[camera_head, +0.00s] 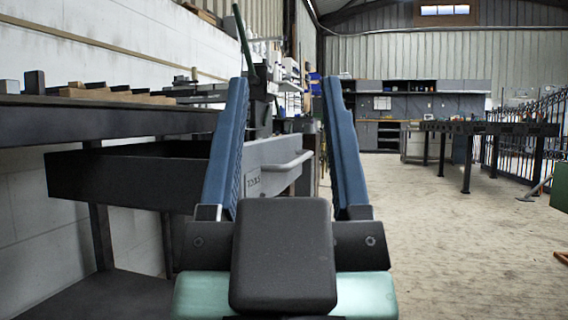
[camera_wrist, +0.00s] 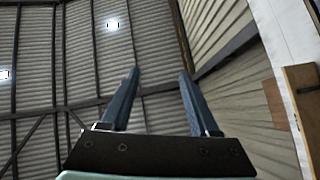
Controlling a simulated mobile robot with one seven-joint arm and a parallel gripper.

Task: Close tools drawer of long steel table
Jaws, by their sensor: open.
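The long steel table (camera_head: 150,119) runs along the left wall in the head view. Its tools drawer (camera_head: 120,183) is pulled out, a dark box with a grey front (camera_head: 256,181) that carries a label and a pale bar handle (camera_head: 290,163). My gripper (camera_head: 284,80) is open and empty, its two blue fingers standing up in front of the camera. The fingers overlap the drawer front in the picture, and I cannot tell whether they touch it. In the wrist view my gripper (camera_wrist: 159,72) points up at the roof, with nothing between the fingers.
Wooden and metal pieces (camera_head: 110,92) lie on the tabletop. A lower shelf (camera_head: 95,297) is under the table. Open concrete floor (camera_head: 440,230) lies to the right. Another dark table (camera_head: 482,129) and a metal gate (camera_head: 535,135) stand farther right. Cabinets (camera_head: 385,135) line the back.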

